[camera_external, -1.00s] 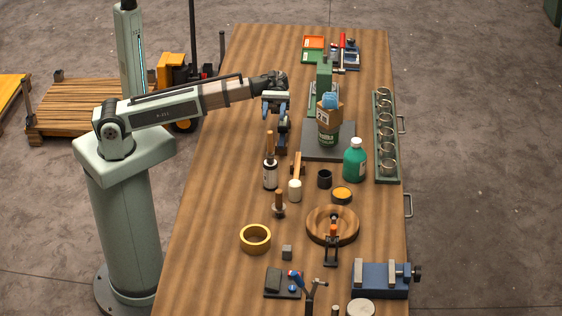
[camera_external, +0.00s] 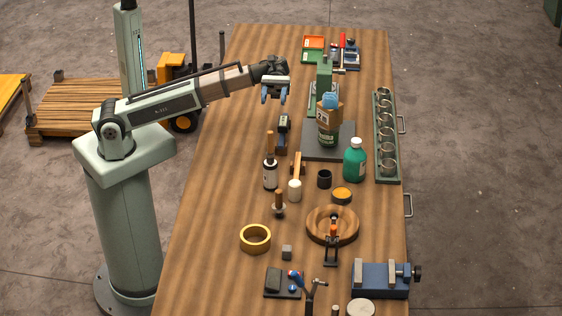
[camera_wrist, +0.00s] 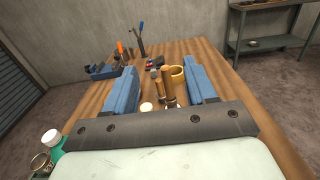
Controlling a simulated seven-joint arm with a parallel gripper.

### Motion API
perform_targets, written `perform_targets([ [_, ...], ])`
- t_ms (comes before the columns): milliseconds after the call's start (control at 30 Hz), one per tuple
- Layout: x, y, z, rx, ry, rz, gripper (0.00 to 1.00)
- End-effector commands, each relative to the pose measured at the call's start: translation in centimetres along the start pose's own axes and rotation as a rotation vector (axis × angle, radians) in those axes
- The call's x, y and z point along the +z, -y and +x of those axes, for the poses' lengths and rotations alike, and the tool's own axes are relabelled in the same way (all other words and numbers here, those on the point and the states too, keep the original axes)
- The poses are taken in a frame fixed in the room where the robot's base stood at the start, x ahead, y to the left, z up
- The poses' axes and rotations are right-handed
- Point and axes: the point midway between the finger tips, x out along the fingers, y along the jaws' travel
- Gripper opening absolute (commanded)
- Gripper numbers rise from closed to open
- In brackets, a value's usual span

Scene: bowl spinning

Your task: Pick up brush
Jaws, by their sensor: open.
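My gripper (camera_external: 275,97) is open and empty above the back middle of the table, apart from everything. In the wrist view its two blue fingers (camera_wrist: 163,76) are spread wide. A wooden handle (camera_external: 270,142) stands upright from a dark bottle with a pale label (camera_external: 270,177); it may be the brush, but its lower end is hidden. The handle also seems to show between the fingers in the wrist view (camera_wrist: 168,84). Another short wooden handle with a round collar (camera_external: 279,203) stands nearer the front. I cannot tell for certain which is the brush.
A wooden-handled mallet (camera_external: 297,168) and a dark tool (camera_external: 283,133) stand close to the bottle. A yellow ring (camera_external: 255,239), a wooden bowl (camera_external: 346,233), a green bottle (camera_external: 354,163) and a blue vise (camera_external: 380,282) are around. The table's left side is clear.

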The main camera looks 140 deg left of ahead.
Motion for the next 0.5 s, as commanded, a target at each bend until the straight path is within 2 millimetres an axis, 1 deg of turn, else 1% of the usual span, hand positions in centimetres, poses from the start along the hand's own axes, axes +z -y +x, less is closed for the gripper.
perform_targets([
  [33, 0.9, -0.1, 0.0, 0.0, 0.0, 0.002, 0.56],
  [100, 2.0, -0.1, 0.0, 0.0, 0.0, 0.002, 0.56],
  [300, 4.9, -0.1, 0.0, 0.0, 0.0, 0.001, 0.56],
  [333, 5.0, -0.1, 0.3, -0.002, -0.008, 0.007, 0.56],
  [500, 3.9, -0.4, 3.1, -0.02, -0.112, 0.105, 0.56],
])
